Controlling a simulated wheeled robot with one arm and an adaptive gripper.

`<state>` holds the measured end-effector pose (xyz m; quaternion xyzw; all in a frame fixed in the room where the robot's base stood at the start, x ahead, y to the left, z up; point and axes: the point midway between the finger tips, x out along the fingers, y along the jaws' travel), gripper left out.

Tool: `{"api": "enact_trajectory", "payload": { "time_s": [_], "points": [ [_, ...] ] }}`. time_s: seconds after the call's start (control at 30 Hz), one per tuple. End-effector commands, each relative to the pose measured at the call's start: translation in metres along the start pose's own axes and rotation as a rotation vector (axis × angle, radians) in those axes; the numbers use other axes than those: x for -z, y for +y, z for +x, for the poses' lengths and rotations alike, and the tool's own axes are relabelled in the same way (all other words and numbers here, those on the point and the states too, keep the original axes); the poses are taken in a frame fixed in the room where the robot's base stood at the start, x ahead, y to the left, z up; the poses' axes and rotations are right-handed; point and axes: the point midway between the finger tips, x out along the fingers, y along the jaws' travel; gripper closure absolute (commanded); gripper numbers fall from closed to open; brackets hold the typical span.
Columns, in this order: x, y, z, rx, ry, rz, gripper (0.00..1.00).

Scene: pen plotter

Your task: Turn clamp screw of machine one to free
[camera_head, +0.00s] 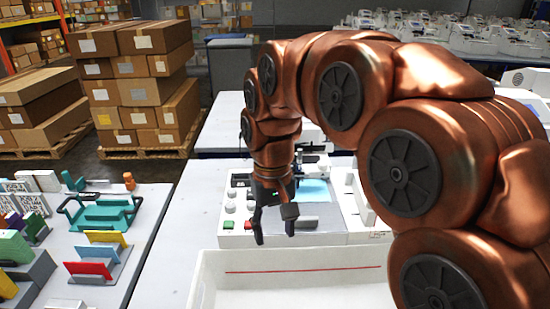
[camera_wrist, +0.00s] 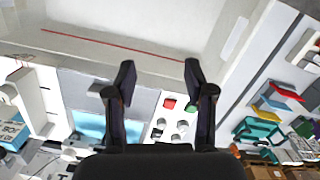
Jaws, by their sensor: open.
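The white pen plotter (camera_head: 335,238) stands on the table behind the white bin, with a cyan sheet (camera_head: 314,190) on its bed. The sheet also shows in the wrist view (camera_wrist: 88,124). A green button (camera_head: 228,225), a red button (camera_head: 248,225) and grey knobs (camera_head: 230,207) sit at its left side. I cannot pick out the clamp screw for certain; part of the carriage is behind my arm. My gripper (camera_head: 274,226) is open and empty, pointing down above the plotter's front part. In the wrist view its fingers (camera_wrist: 160,74) are apart, with nothing between them.
A white bin (camera_head: 208,282) with a red line inside stands in front of the plotter. A left table holds a teal holder (camera_head: 100,214) and coloured plates. Stacked cartons (camera_head: 135,90) stand behind. More white machines (camera_head: 450,32) fill the back right.

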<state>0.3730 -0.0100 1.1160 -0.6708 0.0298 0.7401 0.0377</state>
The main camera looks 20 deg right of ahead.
Motion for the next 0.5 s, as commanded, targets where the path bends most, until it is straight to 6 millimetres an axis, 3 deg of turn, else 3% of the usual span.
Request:
{"api": "enact_trajectory", "payload": {
  "time_s": [0.1, 0.5],
  "points": [
    [0.038, 0.003, -0.019, 0.007, 0.012, 0.035, 0.46],
    [0.149, 0.029, -0.063, 0.023, 0.05, 0.185, 0.46]
  ]
}}
